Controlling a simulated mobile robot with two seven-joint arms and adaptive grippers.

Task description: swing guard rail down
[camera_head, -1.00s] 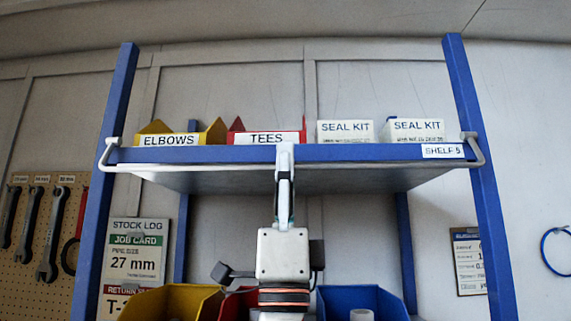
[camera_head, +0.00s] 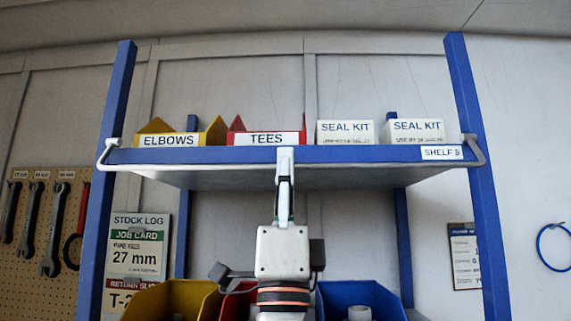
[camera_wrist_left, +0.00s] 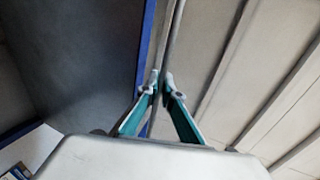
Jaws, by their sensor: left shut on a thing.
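The guard rail (camera_head: 104,160) is a thin pale bar with bent ends at both front corners of the upper blue shelf (camera_head: 350,154). Its long bar runs along the shelf's lower front edge, below the pivots. My left gripper (camera_head: 285,155) reaches up from below at the middle of the shelf front and is shut on the rail. In the left wrist view the rail (camera_wrist_left: 174,35) passes between the teal fingers of the left gripper (camera_wrist_left: 161,88). The fingertips cover part of the rail. My right gripper is in neither view.
On the shelf stand a yellow elbows bin (camera_head: 168,139), a red tees bin (camera_head: 265,138) and seal kit boxes (camera_head: 345,131). Blue posts (camera_head: 468,130) flank it. Yellow, red and blue bins (camera_head: 355,300) sit below, close to my arm.

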